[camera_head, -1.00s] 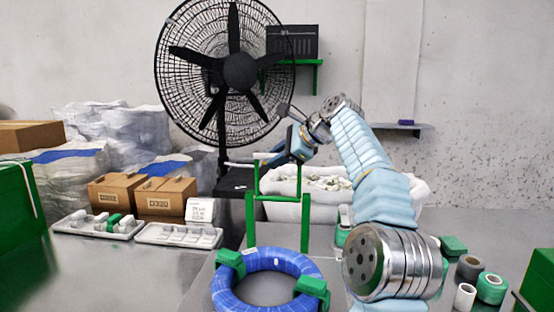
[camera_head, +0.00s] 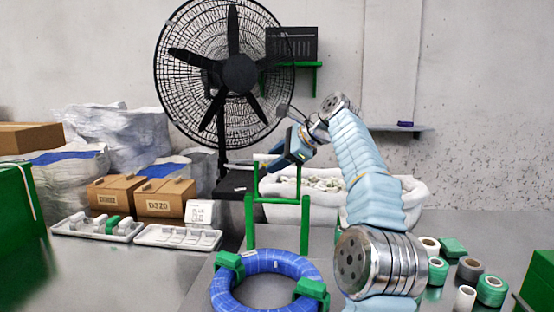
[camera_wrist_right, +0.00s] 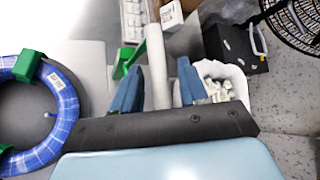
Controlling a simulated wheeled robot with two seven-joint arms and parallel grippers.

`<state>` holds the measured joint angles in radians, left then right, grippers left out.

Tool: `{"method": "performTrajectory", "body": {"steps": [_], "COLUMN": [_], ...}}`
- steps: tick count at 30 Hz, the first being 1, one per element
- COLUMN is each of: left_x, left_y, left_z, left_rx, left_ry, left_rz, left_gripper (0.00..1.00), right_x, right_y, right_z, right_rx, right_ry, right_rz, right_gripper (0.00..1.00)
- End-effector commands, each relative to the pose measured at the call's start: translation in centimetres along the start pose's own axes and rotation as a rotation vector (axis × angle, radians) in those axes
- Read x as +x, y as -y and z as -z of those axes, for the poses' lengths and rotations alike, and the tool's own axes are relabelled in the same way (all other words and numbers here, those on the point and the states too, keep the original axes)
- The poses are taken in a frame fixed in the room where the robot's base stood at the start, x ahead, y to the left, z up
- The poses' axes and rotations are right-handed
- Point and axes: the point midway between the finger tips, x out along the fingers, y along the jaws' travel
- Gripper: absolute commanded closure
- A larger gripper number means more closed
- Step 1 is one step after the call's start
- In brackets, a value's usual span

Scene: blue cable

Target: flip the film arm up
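The blue cable coil (camera_head: 265,262) lies at the front centre with green clamps on it. It also shows at the left of the right wrist view (camera_wrist_right: 65,110). Behind it stands the green film arm frame (camera_head: 278,200), its upper part raised on two posts. A white film roll (camera_wrist_right: 157,65) and part of the green frame (camera_wrist_right: 124,60) show in the right wrist view. My right gripper (camera_head: 274,166) is at the top of the frame. Its blue fingers (camera_wrist_right: 158,88) are open, one on each side of the white roll, with a narrow gap visible. My left gripper is not in view.
A black fan (camera_head: 240,73) and a white sack (camera_head: 410,200) stand behind. Boxes (camera_head: 165,197) and white trays (camera_head: 178,236) are at left. Several tape rolls (camera_head: 491,290) lie at right. The table is clear at front left.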

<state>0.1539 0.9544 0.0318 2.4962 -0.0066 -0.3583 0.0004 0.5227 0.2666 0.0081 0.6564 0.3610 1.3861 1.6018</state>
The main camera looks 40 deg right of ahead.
Motion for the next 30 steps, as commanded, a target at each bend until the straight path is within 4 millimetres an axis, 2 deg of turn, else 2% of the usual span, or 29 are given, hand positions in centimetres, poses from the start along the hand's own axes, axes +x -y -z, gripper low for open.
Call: {"method": "performTrajectory", "body": {"steps": [5,13,18,28,30], "left_x": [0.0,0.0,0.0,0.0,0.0], "left_y": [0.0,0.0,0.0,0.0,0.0], "left_z": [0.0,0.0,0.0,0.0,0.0], "left_rx": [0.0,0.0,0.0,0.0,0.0], "left_ry": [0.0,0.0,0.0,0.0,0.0], "left_rz": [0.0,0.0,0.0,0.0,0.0], "left_gripper": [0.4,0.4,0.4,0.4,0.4], "right_x": [-0.6,-5.4,-7.0,-7.5,-7.4], "right_y": [0.1,0.1,0.1,0.0,0.0], "right_z": [0.0,0.1,0.1,0.0,0.0], "right_rx": [0.0,0.0,0.0,0.0,-0.002], "right_ry": [-0.001,-0.002,0.0,-0.001,0.002], "right_rz": [0.002,0.005,0.001,-0.001,0.001], "right_gripper": [0.57,0.57,0.57,0.57,0.66]}}
